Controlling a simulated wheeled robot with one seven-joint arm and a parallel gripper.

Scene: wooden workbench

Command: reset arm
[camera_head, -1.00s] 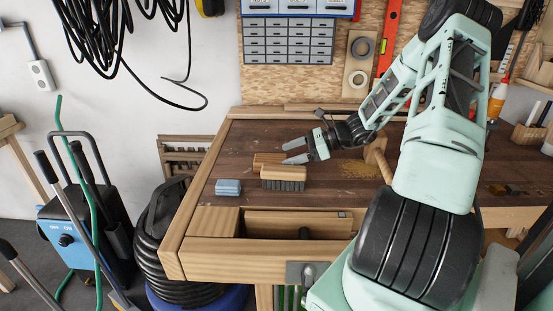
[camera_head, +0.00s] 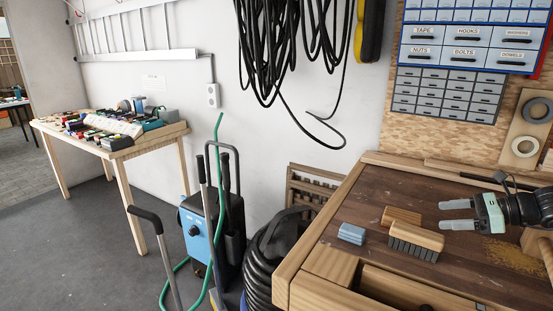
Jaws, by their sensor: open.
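My gripper (camera_head: 456,214) is at the right of the head view, above the dark top of the workbench (camera_head: 345,213). It points left, and its two grey fingers are apart with nothing between them. A wooden brush (camera_head: 416,236) with dark bristles lies on the bench just left of and below the fingers. Most of my arm is outside the right edge of the picture.
A wooden block (camera_head: 401,215) lies behind the brush, and a small blue block (camera_head: 352,233) lies to its left. A blue machine (camera_head: 196,232) and a black coiled hose stand left of the bench. A cluttered side table (camera_head: 118,155) stands farther left.

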